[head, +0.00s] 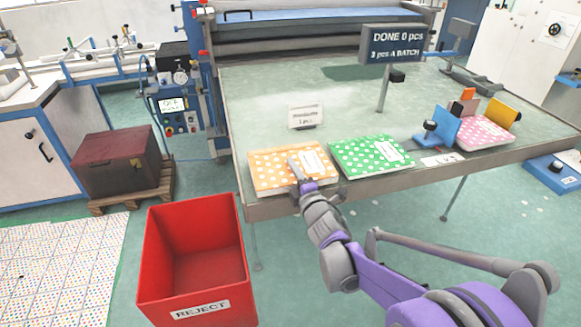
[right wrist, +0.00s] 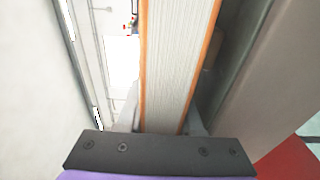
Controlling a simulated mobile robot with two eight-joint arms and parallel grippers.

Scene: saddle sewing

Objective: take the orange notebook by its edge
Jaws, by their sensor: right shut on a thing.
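The orange notebook (head: 272,167) with white dots and a white label lies flat at the near left edge of the table. My right gripper (head: 300,172) reaches it from the front, at its near edge. In the right wrist view the notebook's page block (right wrist: 178,65), with thin orange covers on both sides, runs down between my fingers. My right gripper (right wrist: 165,125) is shut on that edge. The fingers are mostly hidden in the right wrist view. My left gripper is not in view.
A green dotted notebook (head: 370,156) lies close to the right, and a pink one (head: 484,131) sits by a fixture with blue and orange plates. A small sign (head: 306,115) stands behind. A red reject bin (head: 197,255) stands on the floor at left front. The table (head: 270,90) is clear farther back.

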